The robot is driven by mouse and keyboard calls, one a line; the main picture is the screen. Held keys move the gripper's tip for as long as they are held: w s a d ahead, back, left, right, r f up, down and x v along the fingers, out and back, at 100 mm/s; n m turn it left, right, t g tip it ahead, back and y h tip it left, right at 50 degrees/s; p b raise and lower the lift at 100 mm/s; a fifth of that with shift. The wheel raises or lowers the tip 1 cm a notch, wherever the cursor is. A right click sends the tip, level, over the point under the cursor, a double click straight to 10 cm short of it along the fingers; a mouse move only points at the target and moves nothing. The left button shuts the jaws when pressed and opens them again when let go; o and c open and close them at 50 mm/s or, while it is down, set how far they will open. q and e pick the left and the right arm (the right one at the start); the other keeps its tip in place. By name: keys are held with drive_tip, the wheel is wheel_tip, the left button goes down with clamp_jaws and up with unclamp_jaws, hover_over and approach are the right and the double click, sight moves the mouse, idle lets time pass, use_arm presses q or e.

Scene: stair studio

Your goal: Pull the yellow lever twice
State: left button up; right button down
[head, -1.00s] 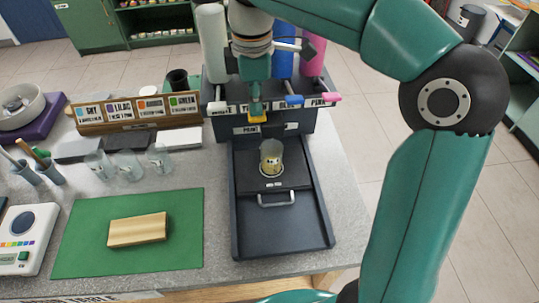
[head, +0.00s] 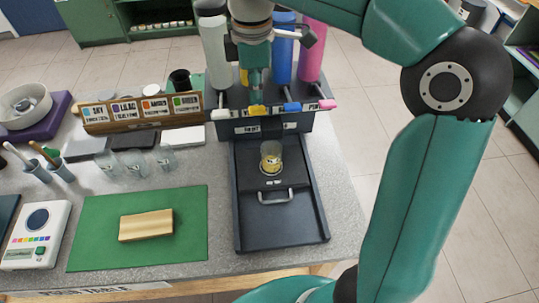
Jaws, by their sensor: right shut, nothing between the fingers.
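The yellow lever (head: 257,111) sticks out from the front of the dark dispenser (head: 240,128), level with the white lever (head: 220,114), the blue lever (head: 292,106) and the pink lever (head: 327,104). My right gripper (head: 256,88) is shut and empty, just above and behind the yellow lever's tip. I cannot tell whether it touches the lever. A clear cup (head: 271,157) with some yellow in it stands on the dark tray under the levers. My left gripper is not in view.
White, blue (head: 283,55) and pink (head: 313,50) cylinders stand on the dispenser. A label rack (head: 142,113) and clear glasses (head: 137,162) stand to the left. A wooden block (head: 146,225) lies on a green mat (head: 90,235). A scale (head: 36,232) is at far left.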

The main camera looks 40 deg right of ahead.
idle(0.3)
wheel_tip(320, 180, up, 3)
drive_tip(key=p, duration=0.2)
drive_tip(key=shift+f+p, duration=0.2)
drive_tip(key=shift+p, duration=0.2)
drive_tip(key=shift+r, duration=0.7)
wheel_tip(320, 180, up, 2)
